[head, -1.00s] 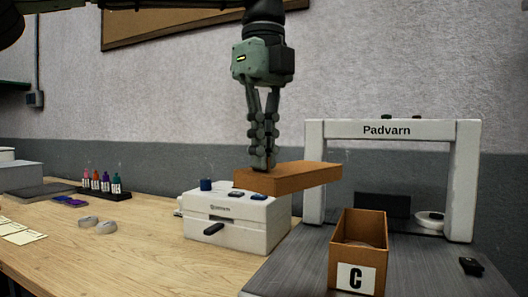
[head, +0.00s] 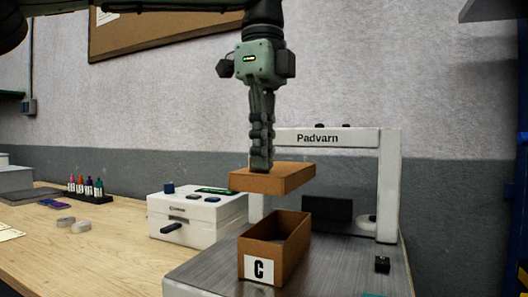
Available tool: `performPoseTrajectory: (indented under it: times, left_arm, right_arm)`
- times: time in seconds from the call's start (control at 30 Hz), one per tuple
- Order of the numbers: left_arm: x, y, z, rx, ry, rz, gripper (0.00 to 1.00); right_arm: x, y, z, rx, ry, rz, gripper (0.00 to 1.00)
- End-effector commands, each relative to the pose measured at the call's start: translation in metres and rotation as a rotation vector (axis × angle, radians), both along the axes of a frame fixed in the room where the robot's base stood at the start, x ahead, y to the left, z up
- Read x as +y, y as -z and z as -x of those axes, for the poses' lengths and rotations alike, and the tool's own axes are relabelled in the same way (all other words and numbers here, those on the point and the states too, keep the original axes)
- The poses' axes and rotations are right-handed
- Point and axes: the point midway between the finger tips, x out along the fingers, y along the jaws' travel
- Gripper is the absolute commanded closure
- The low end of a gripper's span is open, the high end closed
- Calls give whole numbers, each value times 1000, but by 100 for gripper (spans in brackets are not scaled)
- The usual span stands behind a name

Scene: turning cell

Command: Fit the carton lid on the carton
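The carton (head: 292,256) is an open brown box with a white label reading "C". It stands upright on the grey metal bed in front of the Padvarn frame. The carton lid (head: 287,182) is a shallow brown cover, held roughly level above the carton and apart from it. My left gripper (head: 262,165) points down with its fingers shut on the lid near its left end. The part of the lid behind the fingers is hidden. My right gripper is not in view.
The white Padvarn frame (head: 390,190) stands behind the carton. A white device (head: 190,222) with a black handle stands to the left. A small black block (head: 382,264) lies on the bed at right. Several coloured bottles (head: 85,187) stand at far left.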

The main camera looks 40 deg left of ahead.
Motion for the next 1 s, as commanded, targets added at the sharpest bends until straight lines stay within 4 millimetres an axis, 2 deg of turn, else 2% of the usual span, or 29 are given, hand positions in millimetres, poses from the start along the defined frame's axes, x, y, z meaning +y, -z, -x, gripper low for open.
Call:
performPoseTrajectory:
  times: [0.23,0.53,0.8,1.0]
  left_arm:
    - [0,5,0,1,-13,0,100]
    - [0,32,0,1,-11,1,100]
    - [0,50,0,0,-11,0,100]
    - [0,55,0,0,-11,0,100]
  right_arm:
    - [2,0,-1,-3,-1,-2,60]
    - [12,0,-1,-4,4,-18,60]
    - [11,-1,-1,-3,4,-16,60]
    - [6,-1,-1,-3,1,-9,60]
